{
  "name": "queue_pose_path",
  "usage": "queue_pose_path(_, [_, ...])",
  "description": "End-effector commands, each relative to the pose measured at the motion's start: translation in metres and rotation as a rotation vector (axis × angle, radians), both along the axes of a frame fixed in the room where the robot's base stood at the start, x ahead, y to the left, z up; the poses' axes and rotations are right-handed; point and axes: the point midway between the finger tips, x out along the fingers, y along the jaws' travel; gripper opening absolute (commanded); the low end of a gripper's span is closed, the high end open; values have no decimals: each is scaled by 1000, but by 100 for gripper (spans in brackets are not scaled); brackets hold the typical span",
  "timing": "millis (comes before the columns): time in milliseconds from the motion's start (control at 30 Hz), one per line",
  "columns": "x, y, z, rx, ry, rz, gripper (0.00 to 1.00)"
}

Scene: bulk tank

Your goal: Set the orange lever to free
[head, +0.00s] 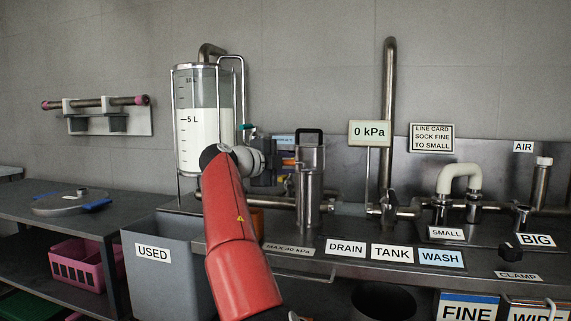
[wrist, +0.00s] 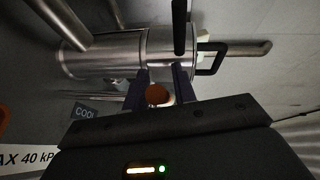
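The orange lever shows as a small orange patch (head: 287,154) just past my gripper in the head view, mostly hidden by it. In the wrist view its rounded orange end (wrist: 157,95) sits between my two fingers. My gripper (wrist: 160,85) is open around it, with a narrow gap seeming to show on each side; contact cannot be made out. In the head view my gripper (head: 284,164) points right, beside the steel canister (head: 309,188). The label that would show the lever's setting is not readable.
The steel canister with its black handle (wrist: 212,58) stands close beyond my fingers. A clear tank (head: 205,120) with white liquid is behind my arm. A grey USED bin (head: 165,275) stands below left. Pipes and a 0 kPa sign (head: 370,133) are to the right.

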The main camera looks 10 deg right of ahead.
Motion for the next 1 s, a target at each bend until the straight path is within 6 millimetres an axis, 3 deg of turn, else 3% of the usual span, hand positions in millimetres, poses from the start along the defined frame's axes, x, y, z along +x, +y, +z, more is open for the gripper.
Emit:
queue_pose_path(367, [-2,2,0,0,0,0,36])
queue_pose_path(800, [-38,55,9,-1,-1,1,36])
queue_pose_path(1000, [-45,63,11,0,0,0,36])
